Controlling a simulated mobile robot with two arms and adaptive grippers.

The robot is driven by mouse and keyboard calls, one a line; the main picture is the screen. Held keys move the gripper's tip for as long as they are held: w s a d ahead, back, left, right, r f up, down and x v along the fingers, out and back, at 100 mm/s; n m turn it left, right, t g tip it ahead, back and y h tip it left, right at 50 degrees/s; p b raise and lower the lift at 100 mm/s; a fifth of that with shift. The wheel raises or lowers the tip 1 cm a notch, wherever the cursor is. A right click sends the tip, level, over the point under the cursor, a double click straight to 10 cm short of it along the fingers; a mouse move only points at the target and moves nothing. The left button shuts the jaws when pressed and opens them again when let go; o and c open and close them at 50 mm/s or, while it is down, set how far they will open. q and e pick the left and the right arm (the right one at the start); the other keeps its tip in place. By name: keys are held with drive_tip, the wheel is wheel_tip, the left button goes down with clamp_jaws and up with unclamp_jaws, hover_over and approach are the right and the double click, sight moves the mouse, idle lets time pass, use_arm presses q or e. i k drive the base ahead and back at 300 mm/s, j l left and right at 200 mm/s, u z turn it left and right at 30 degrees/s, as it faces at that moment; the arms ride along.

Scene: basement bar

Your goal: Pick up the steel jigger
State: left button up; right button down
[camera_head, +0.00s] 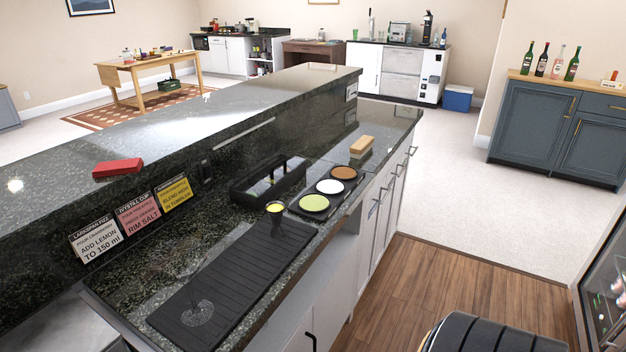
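A small dark cup (275,209) with a yellow top stands at the far end of the black bar mat (240,268) on the lower counter. I cannot tell whether it is the steel jigger. A clear glass (198,312) is at the near end of the mat. No other thing here is clearly a steel jigger. Neither of my grippers is in view.
A black caddy (243,192) and a row of round dishes with green, white and brown contents (314,203) sit behind the cup. A wooden block (361,146) lies beyond them. Three recipe cards (134,218) lean against the raised bar. A red object (118,168) lies on its top. Wood floor (440,290) is open at right.

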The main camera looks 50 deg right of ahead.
sight(275, 209)
drive_tip(key=z, duration=1.35)
